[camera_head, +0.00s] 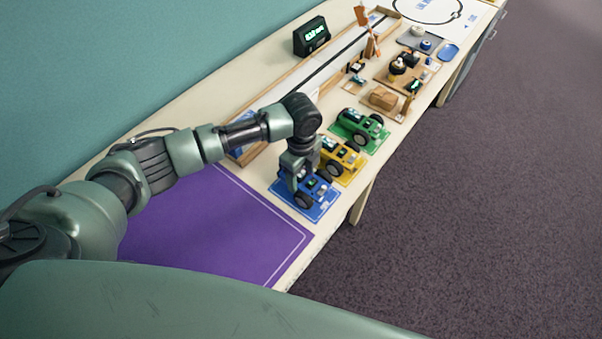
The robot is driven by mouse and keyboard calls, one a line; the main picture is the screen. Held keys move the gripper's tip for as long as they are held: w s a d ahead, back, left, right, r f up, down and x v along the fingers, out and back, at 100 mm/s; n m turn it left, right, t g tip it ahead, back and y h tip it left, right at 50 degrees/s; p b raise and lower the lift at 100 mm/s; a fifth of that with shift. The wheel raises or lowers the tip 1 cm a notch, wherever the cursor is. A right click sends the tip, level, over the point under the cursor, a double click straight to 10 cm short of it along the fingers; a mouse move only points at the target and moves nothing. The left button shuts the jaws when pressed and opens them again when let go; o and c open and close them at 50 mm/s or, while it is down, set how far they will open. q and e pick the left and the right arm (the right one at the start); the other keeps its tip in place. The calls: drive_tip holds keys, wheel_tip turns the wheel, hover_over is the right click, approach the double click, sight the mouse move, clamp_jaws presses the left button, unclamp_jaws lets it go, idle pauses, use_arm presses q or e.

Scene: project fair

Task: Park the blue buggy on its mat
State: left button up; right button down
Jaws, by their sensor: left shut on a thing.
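The blue buggy (318,189) is over its blue mat (318,212) near the table's front edge. My left gripper (297,188) points down and is shut on the buggy. The gripper and wrist hide part of the buggy's left side. I cannot tell whether its wheels touch the mat or hang slightly above it. My right gripper does not show.
A yellow buggy (341,153) on a yellow mat stands close behind, then a green buggy (359,124) on a green mat. A purple mat (215,225) lies clear in front. A wood-edged track (337,66) and a dark display (311,36) are at the back.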

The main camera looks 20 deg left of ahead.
use_arm(q)
drive_tip(key=shift+f, duration=0.65)
idle(1.0)
drive_tip(key=shift+f+p, duration=0.1)
drive_tip(key=shift+p, duration=0.25)
idle(0.6)
drive_tip(key=o, duration=1.3)
wheel_tip(320, 180, up, 8)
drive_tip(key=shift+f+b, duration=0.1)
drive_tip(key=shift+b, duration=0.3)
drive_tip(key=shift+d, duration=0.1)
